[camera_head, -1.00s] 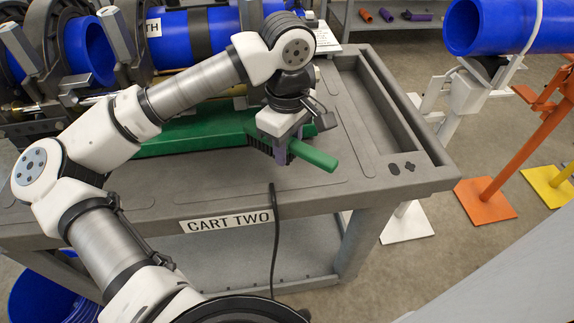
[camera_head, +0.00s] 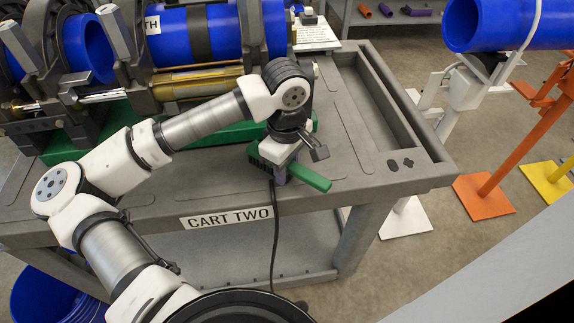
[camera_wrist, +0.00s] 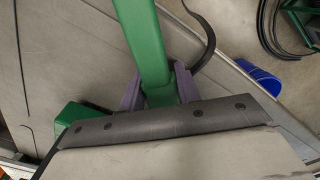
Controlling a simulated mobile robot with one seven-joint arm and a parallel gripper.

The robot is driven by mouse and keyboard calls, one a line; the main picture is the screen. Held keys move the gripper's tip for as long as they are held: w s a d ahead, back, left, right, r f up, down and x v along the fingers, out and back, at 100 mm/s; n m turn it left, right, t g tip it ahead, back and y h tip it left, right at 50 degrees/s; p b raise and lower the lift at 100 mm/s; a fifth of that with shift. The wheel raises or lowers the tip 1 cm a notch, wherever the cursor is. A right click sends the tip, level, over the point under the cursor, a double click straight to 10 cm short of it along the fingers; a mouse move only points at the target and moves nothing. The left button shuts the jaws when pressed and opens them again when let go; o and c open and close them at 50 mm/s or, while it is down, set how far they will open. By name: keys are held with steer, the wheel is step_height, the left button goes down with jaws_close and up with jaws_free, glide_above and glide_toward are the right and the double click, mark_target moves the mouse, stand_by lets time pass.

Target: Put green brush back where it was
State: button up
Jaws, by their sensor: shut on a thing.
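The green brush (camera_head: 311,178) is in my gripper (camera_head: 279,172), low over the front part of the cart top in the head view. Its green handle sticks out to the right and toward the cart's front edge. In the wrist view the handle (camera_wrist: 146,40) runs up between the two purple-grey fingers of my gripper (camera_wrist: 160,88), which are shut on it. Another green part of the brush (camera_wrist: 80,115) shows at the lower left. I cannot tell whether the brush touches the cart top.
The grey cart (camera_head: 350,155), labelled CART TWO, has a long recessed tray (camera_head: 388,95) at its right side. The fusion machine with blue pipe (camera_head: 185,40) stands behind my arm. A black cable (camera_head: 275,235) hangs over the front edge. Cart top right of the brush is clear.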

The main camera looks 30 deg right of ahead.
steer(key=o, duration=1.1)
steer(key=shift+r, duration=0.1)
steer(key=shift+r+p, duration=0.2)
steer(key=shift+p, duration=0.3)
step_height(320, 180, up, 11)
steer(key=shift+w+f+b, duration=0.1)
steer(key=shift+f+b, duration=0.1)
steer(key=shift+b, duration=0.65)
steer(key=shift+r, duration=0.55)
